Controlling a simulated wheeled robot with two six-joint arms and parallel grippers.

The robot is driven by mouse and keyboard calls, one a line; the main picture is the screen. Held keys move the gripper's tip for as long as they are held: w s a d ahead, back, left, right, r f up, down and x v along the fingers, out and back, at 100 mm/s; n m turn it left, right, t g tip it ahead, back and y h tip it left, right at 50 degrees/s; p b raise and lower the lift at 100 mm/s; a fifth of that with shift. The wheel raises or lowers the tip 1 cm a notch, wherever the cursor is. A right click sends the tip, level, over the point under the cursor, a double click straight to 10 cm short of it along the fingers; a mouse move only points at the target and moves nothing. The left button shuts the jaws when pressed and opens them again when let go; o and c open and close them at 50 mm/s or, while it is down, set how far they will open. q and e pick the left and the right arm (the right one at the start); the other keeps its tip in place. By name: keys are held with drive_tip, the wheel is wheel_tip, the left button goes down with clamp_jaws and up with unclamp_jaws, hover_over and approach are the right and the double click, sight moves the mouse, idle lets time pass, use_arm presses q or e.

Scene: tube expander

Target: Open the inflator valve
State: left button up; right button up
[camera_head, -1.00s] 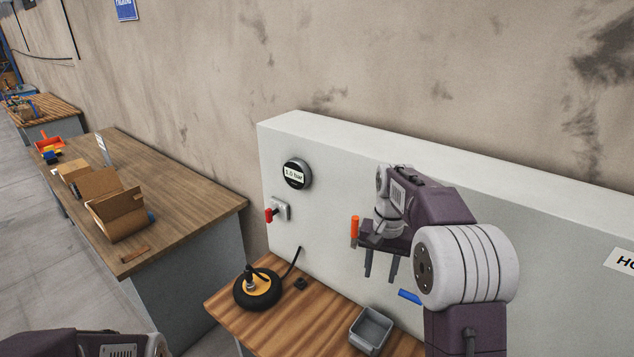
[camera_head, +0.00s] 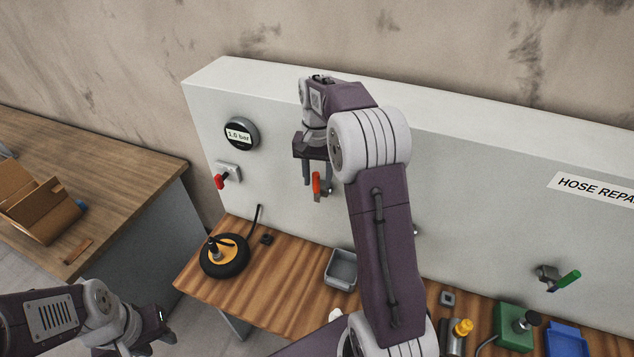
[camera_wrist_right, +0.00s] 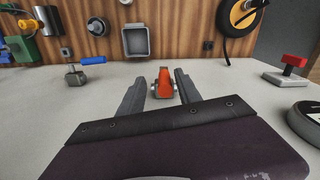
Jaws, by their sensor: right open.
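An orange lever valve (camera_head: 317,184) is mounted on the white panel. My right gripper (camera_head: 317,174) is open in front of it. In the right wrist view the orange lever (camera_wrist_right: 165,80) stands between the two spread fingers, with small gaps on both sides; I cannot tell how deep it sits between them. A red-handled valve (camera_head: 221,181) is on the panel to the left, below a round gauge (camera_head: 240,135) reading 1.0 bar. My left gripper (camera_head: 160,331) is low at the left, away from the panel; its jaw opening is unclear.
A wooden bench (camera_head: 290,287) runs below the panel, holding a black tyre (camera_head: 224,264) with a hose, a grey bin (camera_head: 341,269), a green device (camera_head: 513,327) and a blue tray (camera_head: 567,340). A green-handled valve (camera_head: 569,279) is at the right. My right arm hides part of the panel.

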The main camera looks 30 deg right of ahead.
sight(315, 184)
drive_tip(key=f, duration=0.1)
drive_tip(key=w+f, duration=0.1)
drive_tip(key=f, duration=0.1)
drive_tip(key=shift+w+a+f, duration=0.1)
drive_tip(key=shift+w+f, duration=0.15)
drive_tip(key=shift+s, duration=0.3)
drive_tip(key=shift+s+r, duration=0.1)
drive_tip(key=shift+s, duration=0.1)
drive_tip(key=shift+c, duration=0.7)
drive_tip(key=shift+s, duration=0.1)
drive_tip(key=c, duration=0.5)
drive_tip(key=shift+w+a, duration=0.1)
drive_tip(key=shift+w, duration=0.15)
clamp_jaws()
drive_tip(key=shift+s, duration=0.1)
